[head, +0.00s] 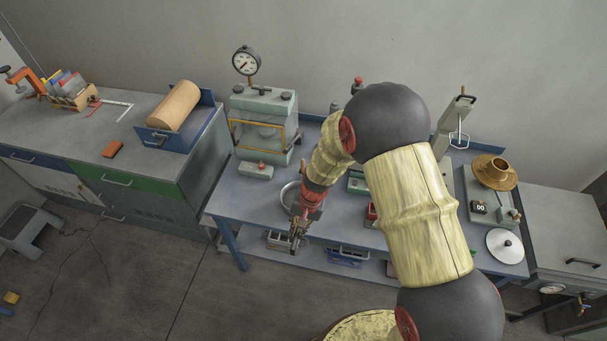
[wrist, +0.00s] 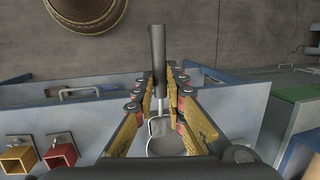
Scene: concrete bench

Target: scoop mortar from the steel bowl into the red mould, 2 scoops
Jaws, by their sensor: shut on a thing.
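My gripper (head: 298,232) is shut on the dark handle of a scoop (wrist: 158,62), and its yellow-padded fingers (wrist: 159,88) stand on either side of the handle. The scoop's thin metal neck and pale head lie between the fingers, near the steel bowl (wrist: 165,147). The bowl (head: 288,196) stands on the blue bench, partly hidden by my gripper. I cannot tell whether the scoop head touches the bowl or carries mortar. The red mould (wrist: 61,155) is left of the bowl in the wrist view; in the head view the red mould (head: 371,214) is mostly behind my arm.
A yellow mould (wrist: 18,158) stands beside the red one. A press with a gauge (head: 264,118) stands behind the bowl at the left. A scale (head: 480,208) and a brass-coloured pan (head: 508,180) are at the right end. A grey cabinet (head: 140,130) adjoins the bench's left.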

